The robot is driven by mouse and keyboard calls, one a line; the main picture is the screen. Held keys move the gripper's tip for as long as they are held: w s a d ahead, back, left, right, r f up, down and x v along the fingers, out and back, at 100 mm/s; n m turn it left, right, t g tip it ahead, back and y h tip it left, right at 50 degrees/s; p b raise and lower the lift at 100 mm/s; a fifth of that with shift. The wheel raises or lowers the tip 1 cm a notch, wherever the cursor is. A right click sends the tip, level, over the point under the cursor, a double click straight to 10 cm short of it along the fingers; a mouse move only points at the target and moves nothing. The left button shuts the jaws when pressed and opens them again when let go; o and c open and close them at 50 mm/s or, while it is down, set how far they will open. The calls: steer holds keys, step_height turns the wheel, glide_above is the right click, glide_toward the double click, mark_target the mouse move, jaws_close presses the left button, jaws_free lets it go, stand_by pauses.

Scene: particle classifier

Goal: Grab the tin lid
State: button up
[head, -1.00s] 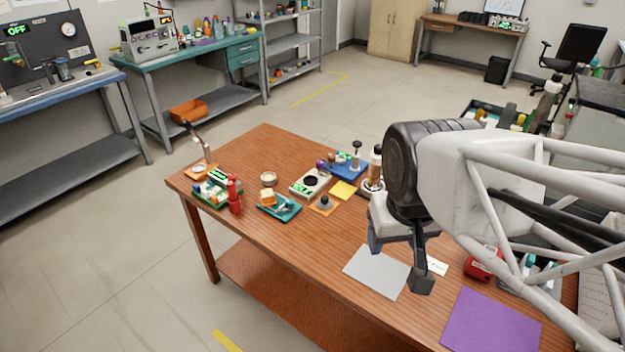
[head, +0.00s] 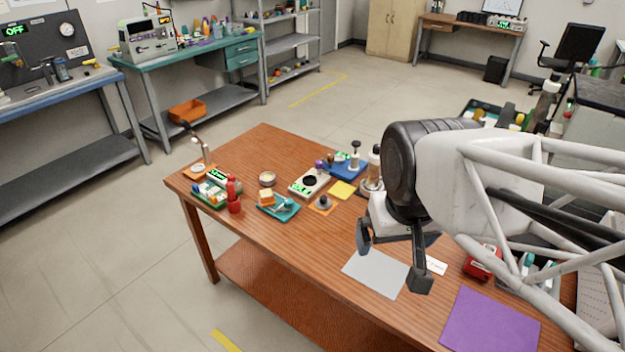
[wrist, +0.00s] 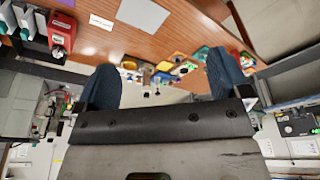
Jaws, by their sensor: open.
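My gripper (head: 392,260) is open and empty above the front of the wooden table, over a grey sheet. Its two dark fingers stand wide apart, and in the wrist view the gripper (wrist: 164,82) has nothing between them. A small round tin (head: 267,179) stands on the table to the left, well away from my gripper.
The grey sheet (head: 376,274) and a purple sheet (head: 489,320) lie at the table's front. A red device (head: 480,263) is at the right. A teal tray (head: 287,213), red bottle (head: 233,195), white device (head: 309,182) and blue tray (head: 346,170) crowd the far left part.

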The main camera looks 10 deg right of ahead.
steer(key=w+a+f+m+g+y, duration=0.1)
steer(key=w+f+m+y, duration=0.4)
steer(key=w, duration=0.9)
steer(key=w+a+f+m+g+y, duration=0.1)
steer(key=w+f+m+y, duration=0.35)
steer(key=w, duration=1.05)
steer(key=m+t+y, duration=0.3)
steer(key=m+t, duration=0.2)
steer(key=m, duration=0.8)
glide_toward(323, 201)
steer(key=w, duration=0.1)
steer(key=w+a+f, duration=0.1)
steer(key=shift+w+a, duration=0.1)
steer(key=shift+w, duration=0.3)
steer(key=shift+a+g, duration=0.1)
steer(key=shift+g, duration=0.2)
steer(key=shift+x, duration=1.2)
steer(key=shift+a+f, duration=0.1)
steer(key=shift+a, duration=0.05)
